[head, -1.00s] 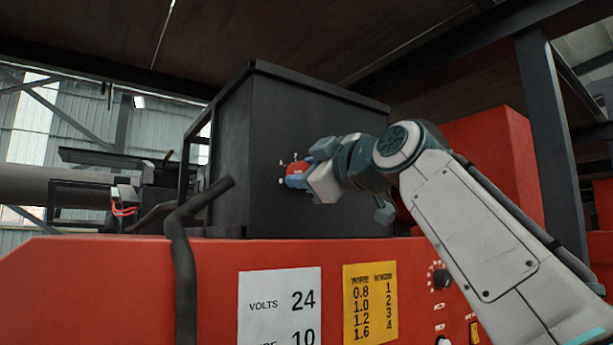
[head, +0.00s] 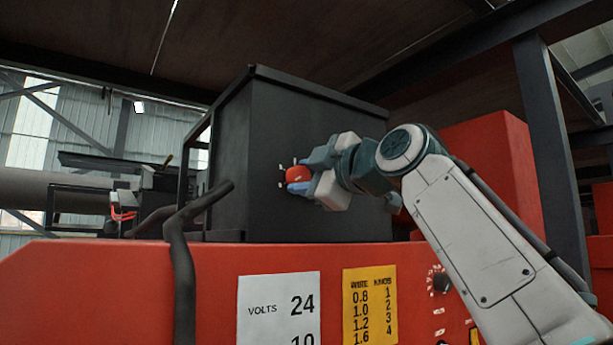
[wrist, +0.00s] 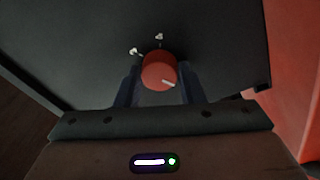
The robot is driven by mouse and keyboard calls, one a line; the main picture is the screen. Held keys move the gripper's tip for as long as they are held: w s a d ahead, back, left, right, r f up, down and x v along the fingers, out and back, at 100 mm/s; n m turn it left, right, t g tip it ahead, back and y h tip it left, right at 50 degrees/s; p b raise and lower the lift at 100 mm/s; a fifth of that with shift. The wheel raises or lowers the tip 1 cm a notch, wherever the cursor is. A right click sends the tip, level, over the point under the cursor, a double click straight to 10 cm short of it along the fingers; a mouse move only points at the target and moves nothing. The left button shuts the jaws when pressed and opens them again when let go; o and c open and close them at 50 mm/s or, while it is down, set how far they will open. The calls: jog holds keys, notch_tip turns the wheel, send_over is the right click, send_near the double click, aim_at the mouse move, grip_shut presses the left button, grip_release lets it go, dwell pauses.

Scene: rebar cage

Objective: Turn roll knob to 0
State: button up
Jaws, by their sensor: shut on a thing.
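The red roll knob (head: 298,173) sits on the front face of a black box (head: 310,130). In the wrist view the round knob (wrist: 158,70) has a white pointer line aimed to the lower right. Small white marks (wrist: 146,45) stand above and to the upper left of it; they are too small to read. My gripper (head: 297,174) is at the box face, its two fingers on either side of the knob. It is shut on the knob. The fingers hide part of the knob's rim and the face around it.
The black box stands on a red machine housing (head: 110,290) with a white volts label (head: 278,305) and a yellow wire table (head: 369,303). A dark bent cable or pipe (head: 180,250) rises in front of the box's left edge. A dark post (head: 550,150) stands at right.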

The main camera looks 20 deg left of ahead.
jog(key=o, duration=1)
jog(key=b+v, duration=0.6)
jog(key=v, duration=0.8)
